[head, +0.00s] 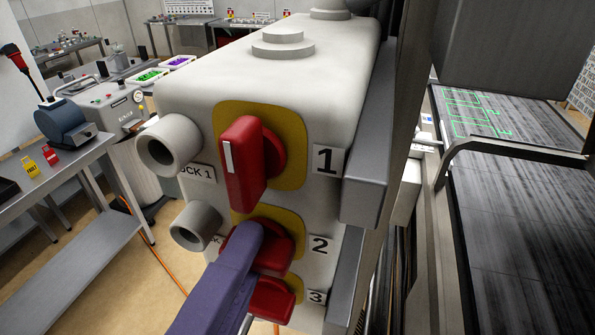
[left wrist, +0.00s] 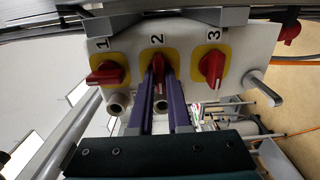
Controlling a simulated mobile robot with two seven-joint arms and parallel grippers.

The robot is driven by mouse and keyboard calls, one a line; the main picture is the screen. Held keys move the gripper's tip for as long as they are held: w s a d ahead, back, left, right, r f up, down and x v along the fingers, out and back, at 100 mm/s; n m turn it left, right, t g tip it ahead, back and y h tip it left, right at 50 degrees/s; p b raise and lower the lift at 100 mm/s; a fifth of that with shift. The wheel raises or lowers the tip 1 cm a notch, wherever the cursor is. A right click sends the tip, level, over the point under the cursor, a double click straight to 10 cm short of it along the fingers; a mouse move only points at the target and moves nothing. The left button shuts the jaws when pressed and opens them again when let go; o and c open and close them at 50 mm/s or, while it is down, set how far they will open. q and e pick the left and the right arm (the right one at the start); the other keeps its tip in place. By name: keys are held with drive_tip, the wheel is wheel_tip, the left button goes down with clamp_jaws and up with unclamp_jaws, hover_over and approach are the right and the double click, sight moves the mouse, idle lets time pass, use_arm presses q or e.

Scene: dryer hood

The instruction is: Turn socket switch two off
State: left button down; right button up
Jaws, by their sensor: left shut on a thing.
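Socket switch two is a red rotary knob (head: 277,250) on a yellow plate beside the label 2, in the middle of the white socket box. In the left wrist view the knob (left wrist: 157,62) sits between my purple fingertips, its grip running along the fingers and across the row of switches. My left gripper (head: 246,236) is shut on this knob; its fingers hide part of it in the head view. In the left wrist view the left gripper (left wrist: 158,80) reaches the knob from below. My right gripper is not in view.
Switch one (head: 243,163) is above and switch three (head: 271,299) close below. Grey round sockets (head: 170,145) stick out at the left of the box. A metal bench (head: 65,180) stands left; a dark conveyor (head: 520,220) lies right, past a post.

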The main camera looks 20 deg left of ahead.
use_arm(q)
drive_tip(key=c, duration=0.9)
unclamp_jaws()
drive_tip(key=shift+o, duration=0.2)
drive_tip(key=shift+s, duration=0.1)
drive_tip(key=s+b, duration=0.6)
drive_tip(key=s, duration=0.3)
drive_tip(key=shift+s+a, duration=0.15)
drive_tip(key=shift+s, duration=0.25)
